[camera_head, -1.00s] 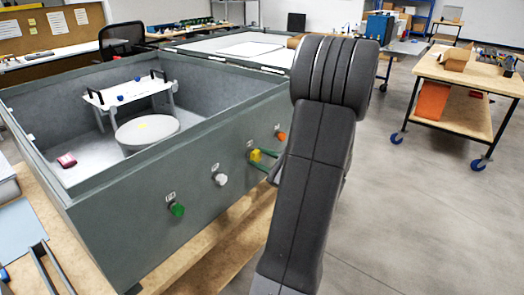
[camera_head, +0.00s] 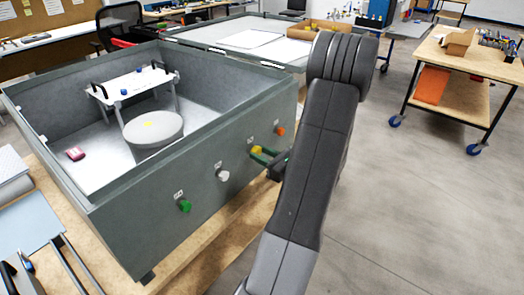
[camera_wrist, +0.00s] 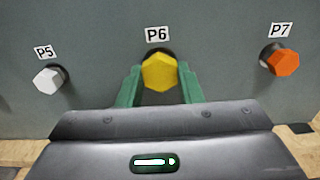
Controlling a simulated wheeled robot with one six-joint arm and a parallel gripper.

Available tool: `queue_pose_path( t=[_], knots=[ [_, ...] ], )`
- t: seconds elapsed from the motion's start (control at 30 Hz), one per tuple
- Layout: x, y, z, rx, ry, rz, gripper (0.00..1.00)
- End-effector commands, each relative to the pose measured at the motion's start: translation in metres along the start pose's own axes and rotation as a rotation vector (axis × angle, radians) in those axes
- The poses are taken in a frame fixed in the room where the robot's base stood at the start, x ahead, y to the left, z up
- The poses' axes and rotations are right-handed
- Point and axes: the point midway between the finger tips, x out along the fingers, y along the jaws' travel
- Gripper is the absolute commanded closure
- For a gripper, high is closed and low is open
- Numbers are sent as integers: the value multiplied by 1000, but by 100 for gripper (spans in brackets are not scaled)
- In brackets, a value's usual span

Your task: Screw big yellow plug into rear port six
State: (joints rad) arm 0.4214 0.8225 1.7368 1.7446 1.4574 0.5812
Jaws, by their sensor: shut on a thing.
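The big yellow plug (camera_wrist: 159,73) has a hexagonal head and sits at the port labelled P6 (camera_wrist: 158,34) on the grey side wall of the analyser box (camera_head: 150,215). The plug also shows in the head view (camera_head: 257,150). My gripper (camera_wrist: 160,82) has its green fingers on either side of the plug head, shut on it. The gripper also shows in the head view (camera_head: 266,155), partly hidden by my arm. The port opening and the plug's thread are hidden behind the head, so how deep it sits cannot be told.
A white plug (camera_wrist: 48,80) is at P5 and an orange plug (camera_wrist: 284,63) at P7, close to either side. A green plug (camera_head: 185,205) sits farther left. The box stands on a wooden bench (camera_head: 215,235). Open floor lies to the right.

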Motion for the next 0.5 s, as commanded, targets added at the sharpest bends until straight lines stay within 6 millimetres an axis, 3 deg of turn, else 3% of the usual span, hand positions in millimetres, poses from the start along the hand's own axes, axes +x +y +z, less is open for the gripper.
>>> queue_pose_path(
  t=[0.13,0.17,0.23,0.5],
  knots=[
    [0,0,-1,0,2,0,93],
    [0,0,-1,-1,2,0,64],
    [0,0,-1,-1,1,0,51],
    [0,0,-1,-7,0,0,51]
  ],
)
